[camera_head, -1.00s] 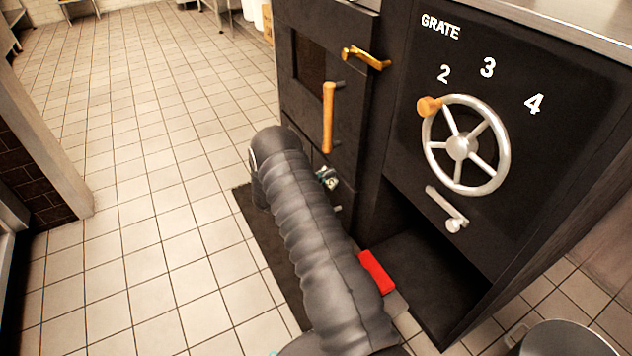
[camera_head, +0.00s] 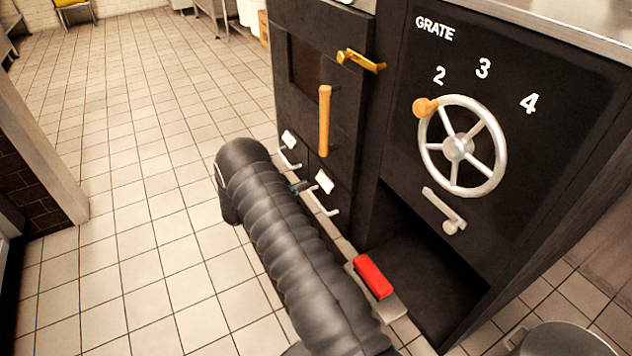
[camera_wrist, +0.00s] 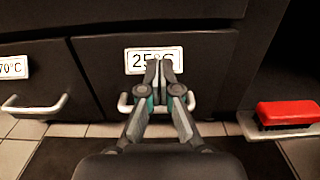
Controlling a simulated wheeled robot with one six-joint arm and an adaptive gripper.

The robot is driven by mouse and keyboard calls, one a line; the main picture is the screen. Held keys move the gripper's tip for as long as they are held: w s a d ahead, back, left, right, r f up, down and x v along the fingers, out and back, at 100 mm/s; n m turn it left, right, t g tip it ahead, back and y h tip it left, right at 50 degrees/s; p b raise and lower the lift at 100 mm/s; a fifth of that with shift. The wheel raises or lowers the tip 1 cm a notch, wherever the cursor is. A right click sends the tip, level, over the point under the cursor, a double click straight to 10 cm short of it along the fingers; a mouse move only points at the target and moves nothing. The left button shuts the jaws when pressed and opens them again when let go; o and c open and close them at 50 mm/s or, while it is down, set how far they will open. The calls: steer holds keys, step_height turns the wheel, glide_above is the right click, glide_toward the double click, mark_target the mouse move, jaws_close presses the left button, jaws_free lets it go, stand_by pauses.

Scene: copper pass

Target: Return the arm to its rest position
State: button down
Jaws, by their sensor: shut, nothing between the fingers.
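My arm in its dark ribbed sleeve crosses the lower middle of the head view, in front of the black oven. My gripper (camera_wrist: 159,72) is in the middle of the wrist view, its fingers together and empty. The drawer's handle (camera_wrist: 124,104) is partly hidden behind the gripper. In the head view the gripper (camera_head: 301,187) is mostly hidden behind the arm, near the drawers.
A second drawer handle (camera_wrist: 35,104) is at left, under a "70°C" label. A red brush (camera_head: 373,276) lies on a grey plate (camera_head: 396,308) by the open recess. The grate wheel (camera_head: 458,148) is at right; a pot (camera_head: 560,340) stands below. Tiled floor at left is clear.

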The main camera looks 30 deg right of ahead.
steer(key=a, duration=0.5)
steer(key=s+f+m+g+y, duration=0.2)
steer(key=s+f, duration=0.3)
steer(key=f, duration=0.1)
steer(key=s+a+r+m+g+y, duration=0.3)
steer(key=s+m+y, duration=0.1)
steer(key=s, duration=0.3)
steer(key=s+a+r+m+t+y+p, duration=0.1)
steer(key=s+a+r+m+t+y, duration=0.2)
steer(key=s+r, duration=0.5)
steer(key=s+a+r+m+t+y+p, duration=0.2)
steer(key=s+r+m+y, duration=0.3)
steer(key=r, duration=1.3)
steer(key=s+a+r+m+t+y+p, duration=0.2)
steer(key=s+a+r+m+t+y, duration=0.2)
steer(key=s+r, duration=0.8)
step_height(320, 180, up, 2)
steer(key=shift+a+r+t, duration=0.1)
steer(key=shift+a+t, duration=0.2)
steer(key=shift+t, duration=0.2)
